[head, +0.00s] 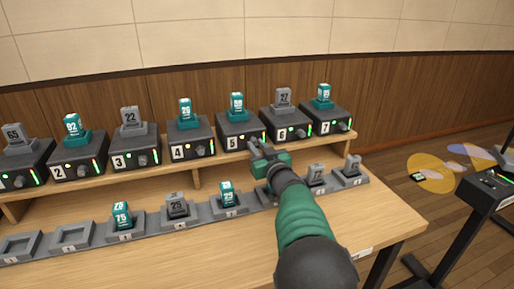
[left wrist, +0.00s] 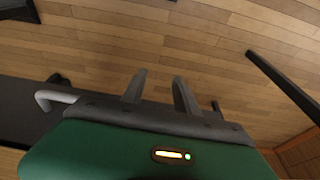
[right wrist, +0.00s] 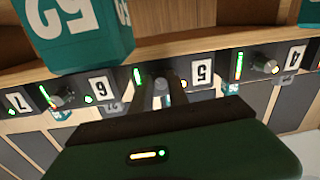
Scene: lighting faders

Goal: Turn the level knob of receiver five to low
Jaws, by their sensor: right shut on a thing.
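Receiver five (head: 238,126) is a dark box on the shelf with a white 5 label (head: 231,143), also in the right wrist view (right wrist: 201,75). My right gripper (head: 256,147) is at its front, right of the label in the head view. In the upside-down right wrist view, its fingers (right wrist: 161,88) are shut on the level knob (right wrist: 161,84), between the 5 label and a lit green level bar (right wrist: 138,77). The fingers mostly hide the knob, so I cannot read its pointer. My left gripper (left wrist: 158,92) is open and empty above the floor, outside the head view.
Receivers four (head: 188,142) and six (head: 285,125) stand close on either side. Teal and grey numbered blocks stand on the receivers. A row of grey docks (head: 74,236) lies on the table below. A dark stand (head: 484,190) is at the right.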

